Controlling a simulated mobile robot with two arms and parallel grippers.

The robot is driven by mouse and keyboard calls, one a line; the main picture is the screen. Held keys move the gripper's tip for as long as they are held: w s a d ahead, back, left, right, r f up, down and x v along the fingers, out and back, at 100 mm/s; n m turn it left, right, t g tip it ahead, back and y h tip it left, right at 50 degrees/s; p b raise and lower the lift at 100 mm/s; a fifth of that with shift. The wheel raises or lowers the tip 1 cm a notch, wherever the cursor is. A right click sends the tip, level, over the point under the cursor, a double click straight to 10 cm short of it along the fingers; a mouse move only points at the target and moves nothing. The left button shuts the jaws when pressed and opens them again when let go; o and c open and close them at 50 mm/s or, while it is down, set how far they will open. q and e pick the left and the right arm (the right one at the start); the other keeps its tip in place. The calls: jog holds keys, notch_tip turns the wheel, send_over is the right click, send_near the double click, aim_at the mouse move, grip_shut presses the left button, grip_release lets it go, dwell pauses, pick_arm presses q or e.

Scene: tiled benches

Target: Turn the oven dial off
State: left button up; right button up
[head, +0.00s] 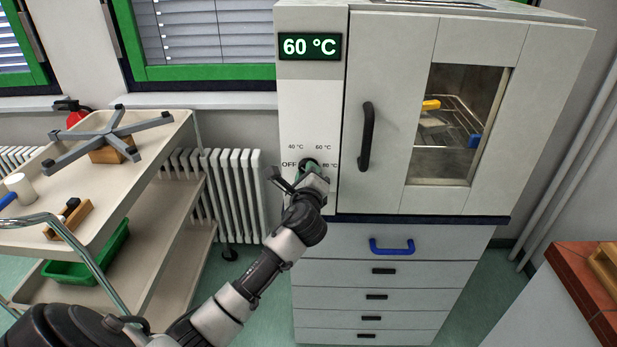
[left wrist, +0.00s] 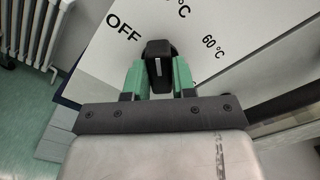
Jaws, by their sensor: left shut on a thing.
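The white oven (head: 390,110) stands ahead, with a green display (head: 309,46) reading 60 °C. Its dial is on the front panel among the marks OFF, 40 °C, 60 °C and 80 °C. In the left wrist view the black dial (left wrist: 158,62) sits between the green fingers of my left gripper (left wrist: 157,78), which is shut on it. A white line on the dial shows there. In the head view my left gripper (head: 308,170) covers most of the dial. My right gripper is in neither view.
The oven door with its black handle (head: 366,137) is closed, right of the dial. A drawer cabinet (head: 385,290) is below the oven. A trolley (head: 150,150) stands left, before a radiator (head: 238,190). A red-tiled bench (head: 580,290) is at right.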

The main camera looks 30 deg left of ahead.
pick_arm(q)
jog(key=shift+f+n+b, duration=0.2)
jog(key=shift+n+b, duration=1.05)
jog(key=shift+n, duration=2.95)
jog(key=o, duration=0.9)
jog(key=shift+s, duration=0.1)
jog(key=b+v, duration=0.2)
jog(key=v, duration=0.8)
jog(key=shift+s+d, duration=0.15)
jog(key=shift+s, duration=0.15)
